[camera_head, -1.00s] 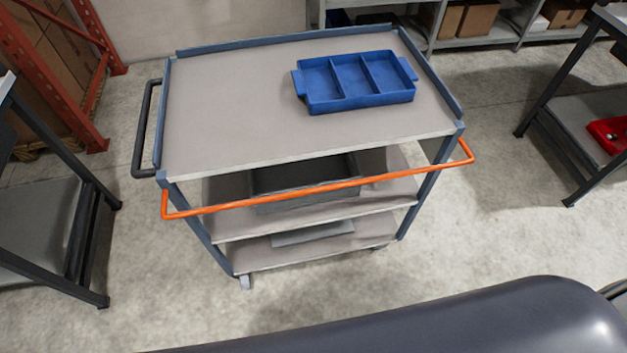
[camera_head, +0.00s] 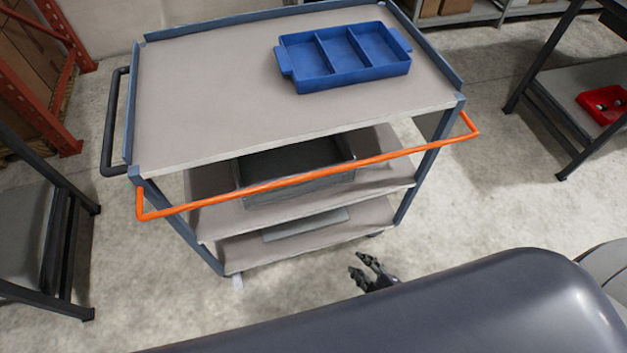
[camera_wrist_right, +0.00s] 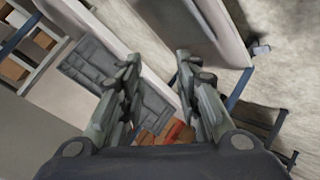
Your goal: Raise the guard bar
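The orange guard bar (camera_head: 310,176) runs across the near side of the cart, just below the top shelf's edge, with its ends at the two near posts. My right gripper (camera_head: 364,267) shows in the head view below and in front of the bar, apart from it, partly hidden behind my own dark body. In the right wrist view its two fingers (camera_wrist_right: 157,66) are spread with nothing between them. I cannot make out the bar in the wrist view. My left gripper is not in view.
A blue three-compartment tray (camera_head: 344,56) sits on the cart's top shelf (camera_head: 210,90). A dark grey bin (camera_head: 295,168) is on the middle shelf. A black handle (camera_head: 113,122) is at the cart's left. A table (camera_head: 575,105) holding a red bin stands right; floor between is clear.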

